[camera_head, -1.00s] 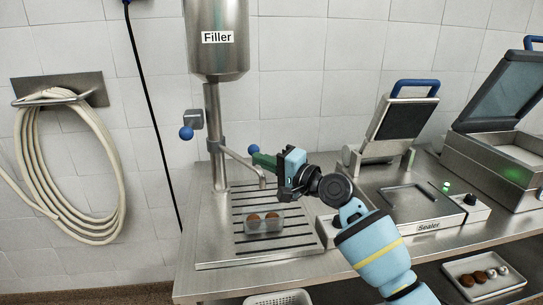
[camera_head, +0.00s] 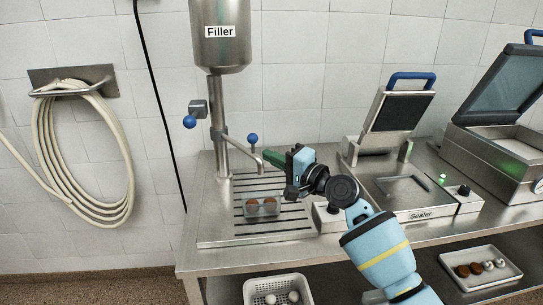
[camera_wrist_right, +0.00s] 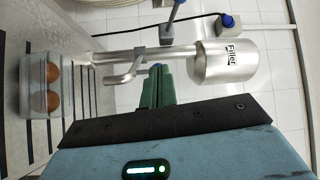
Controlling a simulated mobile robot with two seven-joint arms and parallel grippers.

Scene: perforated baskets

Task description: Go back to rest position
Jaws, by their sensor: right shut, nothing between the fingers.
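My right gripper (camera_head: 272,158) is in front of the filler's spout, its green fingers pointing left and shut with nothing between them. In the right wrist view the shut fingers (camera_wrist_right: 158,86) show close together, below the spout in that picture. The blue knob (camera_head: 253,138) of the filler lever is just above and left of the fingertips, with a small gap in the head view. My left gripper is in no view.
The steel filler (camera_head: 221,40) stands on the table (camera_head: 235,262). A clear tray (camera_head: 263,211) holding two brown balls sits on its slatted base. The sealer (camera_head: 415,215) is right of my arm. A white perforated basket (camera_head: 275,284) is below the table.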

